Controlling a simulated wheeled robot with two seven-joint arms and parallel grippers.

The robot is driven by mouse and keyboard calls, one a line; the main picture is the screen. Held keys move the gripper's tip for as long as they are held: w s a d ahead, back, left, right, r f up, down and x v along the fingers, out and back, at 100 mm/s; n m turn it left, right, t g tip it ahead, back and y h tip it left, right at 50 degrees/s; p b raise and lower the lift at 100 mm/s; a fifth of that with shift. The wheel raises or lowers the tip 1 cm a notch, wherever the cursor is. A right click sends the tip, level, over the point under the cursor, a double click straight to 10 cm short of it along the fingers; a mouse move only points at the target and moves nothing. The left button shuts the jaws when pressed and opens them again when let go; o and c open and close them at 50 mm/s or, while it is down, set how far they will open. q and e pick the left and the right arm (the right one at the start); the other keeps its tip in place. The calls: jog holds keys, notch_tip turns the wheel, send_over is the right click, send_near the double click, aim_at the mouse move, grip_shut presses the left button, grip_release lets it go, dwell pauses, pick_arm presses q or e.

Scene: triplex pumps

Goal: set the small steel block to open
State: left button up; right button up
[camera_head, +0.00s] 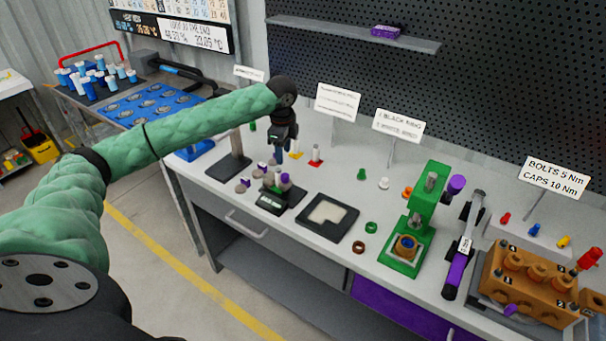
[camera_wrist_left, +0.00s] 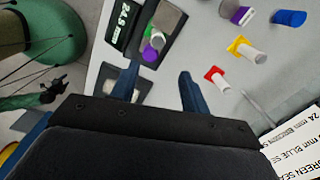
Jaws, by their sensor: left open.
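My left gripper (camera_head: 278,158) hangs over the back left part of the bench, pointing down. In the left wrist view its two dark blue fingers (camera_wrist_left: 158,88) are spread apart with nothing held between them. A small dark measuring device (camera_head: 276,196) with a lit display stands on the bench in front of the gripper, with a purple and a white piece on it. In the left wrist view the device (camera_wrist_left: 124,24) reads about 24.8 mm and lies beyond the fingers, apart from them. I cannot clearly identify a small steel block. My right gripper is not in view.
A grey upright stand (camera_head: 234,166) is left of the gripper. A black tray (camera_head: 328,238), a green press (camera_head: 404,258) and an orange pump block (camera_head: 528,288) stand to the right. Red (camera_head: 315,160) and yellow (camera_head: 297,152) flanged pieces are close to the gripper.

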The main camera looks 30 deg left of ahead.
aim_at(284, 174)
pick_arm(q)
jog(key=shift+s+d+m, duration=0.35)
jog(key=shift+m, duration=0.15)
jog(key=shift+s+m, duration=0.1)
jog(key=shift+m, duration=0.9)
jog(key=shift+f, duration=0.15)
jog(key=shift+f+p, duration=1.3)
jog(key=shift+f, duration=2.5)
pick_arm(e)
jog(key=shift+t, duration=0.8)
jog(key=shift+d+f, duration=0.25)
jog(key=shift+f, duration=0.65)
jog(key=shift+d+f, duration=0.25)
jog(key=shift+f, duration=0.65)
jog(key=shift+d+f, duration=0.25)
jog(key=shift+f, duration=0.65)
pick_arm(q)
jog(key=shift+c, duration=0.5)
